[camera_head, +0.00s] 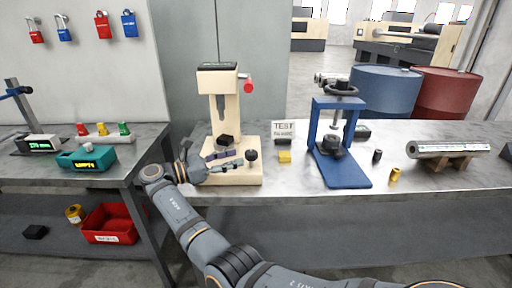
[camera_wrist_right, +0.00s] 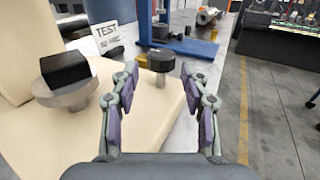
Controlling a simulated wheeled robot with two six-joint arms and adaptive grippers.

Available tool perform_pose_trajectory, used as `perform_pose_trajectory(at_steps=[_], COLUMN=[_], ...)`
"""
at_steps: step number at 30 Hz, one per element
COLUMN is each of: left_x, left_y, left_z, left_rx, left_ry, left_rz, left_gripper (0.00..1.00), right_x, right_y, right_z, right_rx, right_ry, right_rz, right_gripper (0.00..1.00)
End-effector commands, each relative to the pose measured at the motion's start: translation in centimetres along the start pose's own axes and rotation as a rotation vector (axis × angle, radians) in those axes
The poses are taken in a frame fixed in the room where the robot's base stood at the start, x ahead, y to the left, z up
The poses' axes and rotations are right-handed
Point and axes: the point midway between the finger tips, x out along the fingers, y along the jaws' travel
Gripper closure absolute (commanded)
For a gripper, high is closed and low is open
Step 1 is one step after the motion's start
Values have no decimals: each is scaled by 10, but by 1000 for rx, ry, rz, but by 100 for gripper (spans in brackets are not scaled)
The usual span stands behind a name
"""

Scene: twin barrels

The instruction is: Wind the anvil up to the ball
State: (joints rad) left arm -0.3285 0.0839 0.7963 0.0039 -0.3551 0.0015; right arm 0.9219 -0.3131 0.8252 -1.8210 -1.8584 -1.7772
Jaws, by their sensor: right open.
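The beige tester (camera_head: 219,85) stands on the bench with a grey spindle (camera_head: 220,103) hanging from its head. The ball at its tip is too small to make out. Below it, a dark block sits on the grey round anvil (camera_wrist_right: 68,97), with a clear gap to the spindle; the dark block (camera_head: 225,141) also shows in the head view. A black knob (camera_head: 252,155) stands on the base's right side. My right gripper (camera_head: 238,161) is open and empty, low over the base. In the wrist view the knob (camera_wrist_right: 161,61) appears beyond and between its fingertips (camera_wrist_right: 158,82).
A TEST card (camera_head: 283,129) and yellow block (camera_head: 284,157) stand right of the tester. Further right are a blue press (camera_head: 345,174), a small brass piece (camera_head: 395,175) and a metal cylinder (camera_head: 450,148). A red handle (camera_head: 248,87) sticks out from the tester's head.

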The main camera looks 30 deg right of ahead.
Motion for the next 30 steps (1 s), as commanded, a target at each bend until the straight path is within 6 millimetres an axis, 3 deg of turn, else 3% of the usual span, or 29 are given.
perform_pose_trajectory(at_steps=[15,26,30], left_x=[-3,-2,-2], left_y=[0,1,1], left_z=[11,12,13], left_rx=[1,1,0], left_ry=[-4,-4,-5], left_rz=[1,1,1], left_gripper=[60,60,60], right_x=[93,102,102], right_y=[0,0,0], right_z=[0,0,0], right_rx=[1,1,1], right_ry=[-1,0,0], right_rz=[-2,0,0], right_gripper=[54,54,69])
